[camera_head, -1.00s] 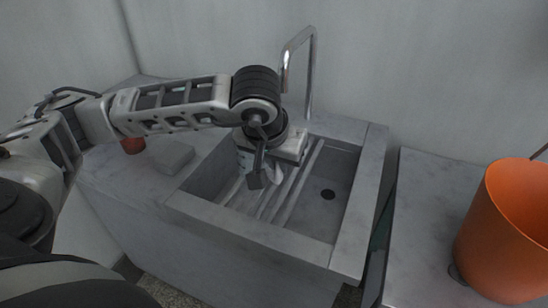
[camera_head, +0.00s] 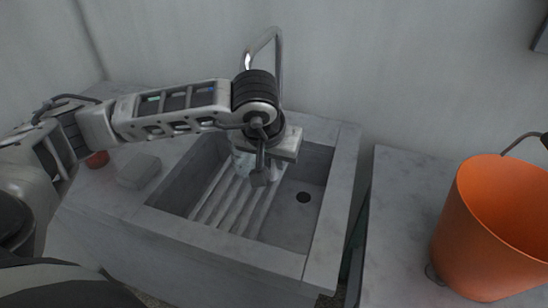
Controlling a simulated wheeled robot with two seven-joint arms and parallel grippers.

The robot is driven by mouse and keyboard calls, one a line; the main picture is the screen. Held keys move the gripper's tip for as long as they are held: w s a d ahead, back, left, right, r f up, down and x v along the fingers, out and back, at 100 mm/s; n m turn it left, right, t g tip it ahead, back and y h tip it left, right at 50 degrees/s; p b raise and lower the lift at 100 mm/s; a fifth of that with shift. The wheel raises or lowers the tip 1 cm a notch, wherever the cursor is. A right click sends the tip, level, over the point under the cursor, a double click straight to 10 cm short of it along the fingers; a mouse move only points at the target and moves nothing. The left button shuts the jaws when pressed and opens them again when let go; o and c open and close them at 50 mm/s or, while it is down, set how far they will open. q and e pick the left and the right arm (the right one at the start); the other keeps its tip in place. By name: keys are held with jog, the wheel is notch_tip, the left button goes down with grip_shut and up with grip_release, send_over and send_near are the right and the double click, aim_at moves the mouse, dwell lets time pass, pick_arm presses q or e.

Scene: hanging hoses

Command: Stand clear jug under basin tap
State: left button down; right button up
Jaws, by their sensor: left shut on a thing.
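The stone basin (camera_head: 330,215) is set in the counter, with a ribbed floor on its left and a dark drain on its right. The metal tap (camera_head: 281,62) rises behind it and arches over; its lower part is hidden by my left arm. My left gripper (camera_head: 260,178) points down into the basin, shut on the clear jug (camera_head: 243,164). Only a pale, see-through part of the jug shows, left of the fingers above the ribs. I cannot tell whether its base touches the floor. My right gripper is out of view.
A grey block (camera_head: 138,171) and a small red-orange pot (camera_head: 97,160) sit on the counter left of the basin. A large orange bucket (camera_head: 485,235) stands on a separate counter at right, beyond a gap. The basin's right part is clear.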

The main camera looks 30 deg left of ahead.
pick_arm(q)
jog(key=shift+f, duration=0.25)
dwell(0.4)
jog(key=shift+f+b, duration=0.2)
jog(key=shift+b, duration=0.25)
jog(key=shift+f, duration=0.1)
jog(key=c, duration=1.3)
grip_release()
jog(key=shift+c, duration=0.2)
